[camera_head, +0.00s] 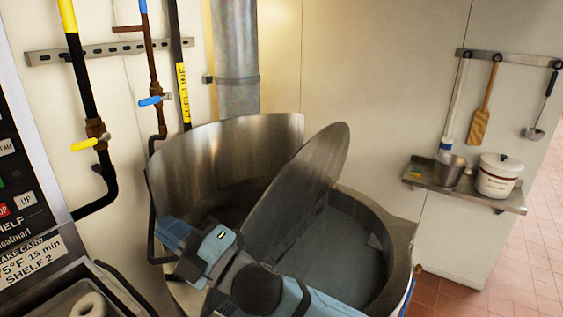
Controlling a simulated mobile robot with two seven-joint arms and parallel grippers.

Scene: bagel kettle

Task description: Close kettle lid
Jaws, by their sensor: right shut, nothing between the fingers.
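The kettle (402,232) is a large steel vat in the middle of the view. Its lid (300,185) is a flat steel panel with a rounded edge, raised and steeply tilted across the opening. The right part of the kettle's mouth is uncovered and shows a grey interior. My right gripper (180,250), blue and dark grey, is at the kettle's left front, left of the lid's lower part. It is shut and empty, and its fingertips are hard to make out. My forearm covers the kettle's front and the lid's lower edge. My left gripper is not in view.
Pipes with yellow and blue valves (92,143) run down the wall at left. An oven panel (20,190) and a tray with a bagel (90,305) are at lower left. A wall shelf (430,180) holds pots at right.

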